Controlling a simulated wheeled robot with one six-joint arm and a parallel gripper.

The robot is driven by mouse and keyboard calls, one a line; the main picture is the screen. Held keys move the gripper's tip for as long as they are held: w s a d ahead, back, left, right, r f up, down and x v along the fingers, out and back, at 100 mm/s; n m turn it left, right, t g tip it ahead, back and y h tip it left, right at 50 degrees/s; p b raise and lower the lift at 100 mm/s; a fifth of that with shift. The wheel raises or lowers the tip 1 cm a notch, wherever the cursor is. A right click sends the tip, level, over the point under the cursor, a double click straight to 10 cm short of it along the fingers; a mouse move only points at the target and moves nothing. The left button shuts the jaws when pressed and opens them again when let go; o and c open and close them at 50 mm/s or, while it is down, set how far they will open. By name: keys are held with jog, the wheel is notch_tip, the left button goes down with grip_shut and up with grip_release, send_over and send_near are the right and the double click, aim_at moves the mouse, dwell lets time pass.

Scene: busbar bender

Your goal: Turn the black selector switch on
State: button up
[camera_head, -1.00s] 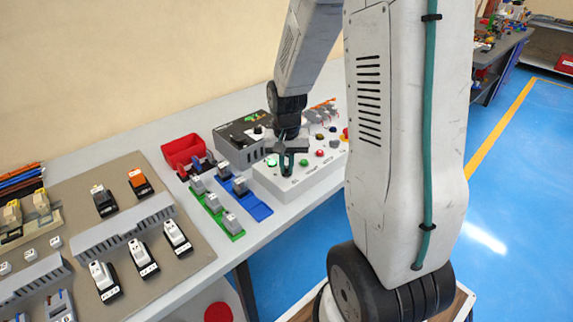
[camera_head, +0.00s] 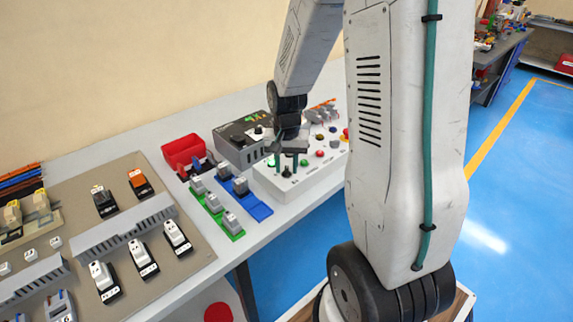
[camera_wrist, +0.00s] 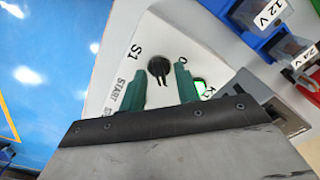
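The black selector switch (camera_wrist: 159,66) sits on a white control panel beside the label S1. It also shows small and dark in the head view (camera_head: 287,172). My gripper (camera_wrist: 160,70) is open, with its two green fingers apart on either side of the switch in the wrist view. Contact with the switch cannot be told. In the head view my gripper (camera_head: 290,163) points down over the near end of the white control box (camera_head: 310,182). A lit green button (camera_wrist: 199,88) is partly hidden behind one finger.
A dark grey device (camera_head: 243,150) with a green display stands behind the box. Other coloured buttons (camera_head: 320,153) are on the panel.

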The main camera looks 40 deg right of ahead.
aim_at(287, 170)
jog(key=shift+r, duration=0.1)
notch_tip(287, 170, up, 8)
jog(key=shift+f, duration=0.15)
dwell(0.7)
jog(key=shift+s+a, duration=0.1)
jog(key=shift+s, duration=0.2)
jog(key=s+a+r+n, duration=0.4)
jog(key=s+a+r, duration=0.2)
jog(key=s, duration=0.4)
jog(key=s+a+r+n+t, duration=0.1)
jog(key=s+a+r+n, duration=0.3)
jog(key=s+a+r, duration=0.2)
jog(key=shift+s+a+r+n, duration=0.25)
jog(key=shift+s+a+n, duration=0.15)
jog(key=shift+s+a, duration=1.2)
jog(key=shift+s+d, duration=0.3)
dwell(2.5)
